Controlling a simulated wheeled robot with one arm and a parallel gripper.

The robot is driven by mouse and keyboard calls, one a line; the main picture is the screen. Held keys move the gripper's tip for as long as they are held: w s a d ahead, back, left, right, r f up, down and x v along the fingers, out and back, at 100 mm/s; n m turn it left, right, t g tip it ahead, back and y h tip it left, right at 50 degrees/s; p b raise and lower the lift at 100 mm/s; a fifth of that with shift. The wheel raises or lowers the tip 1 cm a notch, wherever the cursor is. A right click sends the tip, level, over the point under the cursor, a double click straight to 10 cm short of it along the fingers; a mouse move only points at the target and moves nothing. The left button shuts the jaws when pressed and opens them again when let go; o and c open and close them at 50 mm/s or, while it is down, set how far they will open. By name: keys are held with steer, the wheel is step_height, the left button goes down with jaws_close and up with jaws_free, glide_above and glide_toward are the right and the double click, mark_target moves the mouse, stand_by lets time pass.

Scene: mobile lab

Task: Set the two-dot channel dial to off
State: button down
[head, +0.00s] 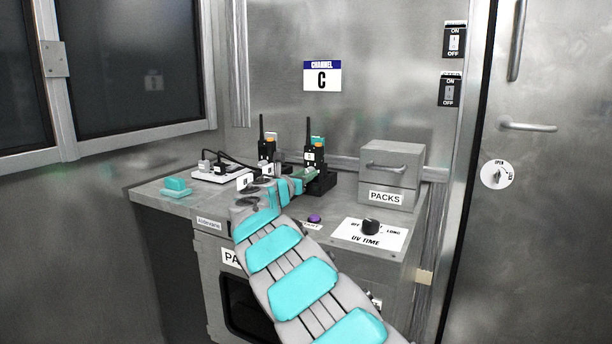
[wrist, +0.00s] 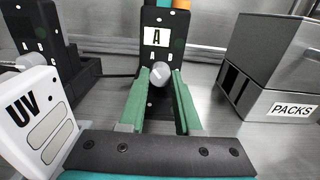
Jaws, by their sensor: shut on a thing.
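A dark radio (wrist: 156,18) with a white "A" label stands upright ahead in the wrist view; it is the right-hand radio (head: 312,157) in the head view. Its round grey dial (wrist: 160,73) sits below the label, between the green fingers of my gripper (wrist: 161,83). My gripper is shut on this dial; in the head view my gripper (head: 298,180) reaches the radio's front. Small white dots show on the radio, but I cannot clearly read them as a dial marking. A second radio (head: 267,147) stands to the left. Its grey dial (wrist: 31,62) shows partly in the wrist view.
A white "UV" box (wrist: 38,118) is close to my left finger. A grey "PACKS" drawer box (head: 388,158) stands to the right. A "CHANNEL C" sign (head: 322,76) hangs on the wall. A black UV TIME knob (head: 370,227) is on the counter front; a power strip (head: 212,174) lies left.

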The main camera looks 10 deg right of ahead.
steer(key=n, duration=0.5)
steer(key=shift+f+n, duration=0.1)
steer(key=shift+n, duration=2.5)
steer(key=c, duration=0.9)
jaws_free()
steer(key=shift+o, duration=0.2)
steer(key=shift+v, duration=3.9)
